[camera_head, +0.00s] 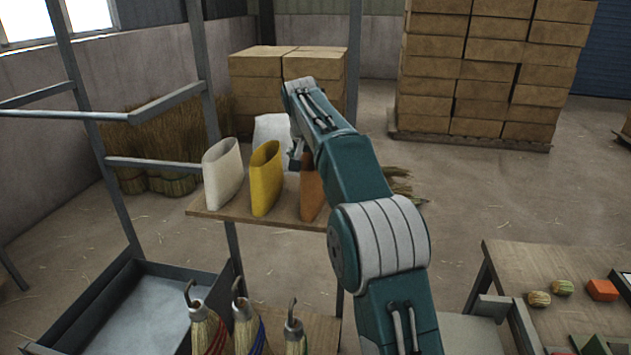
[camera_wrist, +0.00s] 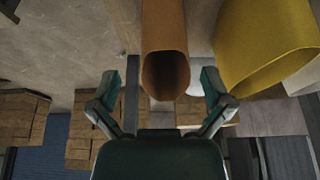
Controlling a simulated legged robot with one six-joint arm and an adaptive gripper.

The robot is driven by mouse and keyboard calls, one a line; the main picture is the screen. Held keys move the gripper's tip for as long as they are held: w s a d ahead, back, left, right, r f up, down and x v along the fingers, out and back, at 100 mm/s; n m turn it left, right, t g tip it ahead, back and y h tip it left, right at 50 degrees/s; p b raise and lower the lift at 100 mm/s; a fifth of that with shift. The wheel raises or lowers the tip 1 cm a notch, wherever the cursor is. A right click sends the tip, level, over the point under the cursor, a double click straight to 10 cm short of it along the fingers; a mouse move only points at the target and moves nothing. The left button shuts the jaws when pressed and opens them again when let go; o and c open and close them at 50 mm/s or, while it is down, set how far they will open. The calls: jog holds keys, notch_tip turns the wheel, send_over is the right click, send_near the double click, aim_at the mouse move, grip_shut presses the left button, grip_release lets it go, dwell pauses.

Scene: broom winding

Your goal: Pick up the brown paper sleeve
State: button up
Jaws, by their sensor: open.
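The brown paper sleeve (camera_head: 311,198) stands upright on a small wooden shelf (camera_head: 240,214), partly hidden behind my arm in the head view. In the wrist view the sleeve (camera_wrist: 164,35) shows its open mouth, lying between the two spread fingers of my gripper (camera_wrist: 160,80). My gripper is open and holds nothing. In the head view my gripper (camera_head: 296,158) is just above and behind the sleeve, mostly hidden by my own arm. I cannot tell whether a finger touches the sleeve.
A yellow sleeve (camera_head: 265,179) stands close to the left of the brown one, and a cream sleeve (camera_head: 223,174) farther left. A white object (camera_head: 271,129) is behind them. A metal frame post (camera_head: 354,60) rises near my arm. Brooms (camera_head: 243,325) stand below in front.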

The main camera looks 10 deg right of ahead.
jog(key=shift+w+a+f, duration=0.2)
jog(key=shift+f, duration=0.3)
jog(key=shift+w+a+f, duration=0.2)
jog(key=shift+f, duration=0.3)
jog(key=x, duration=0.2)
jog(key=d+x, duration=0.1)
jog(key=x, duration=0.2)
jog(key=shift+w+r, duration=0.2)
jog(key=shift+a, duration=0.15)
jog(key=shift+c, duration=0.3)
jog(key=shift+a, duration=0.15)
jog(key=c, duration=0.6)
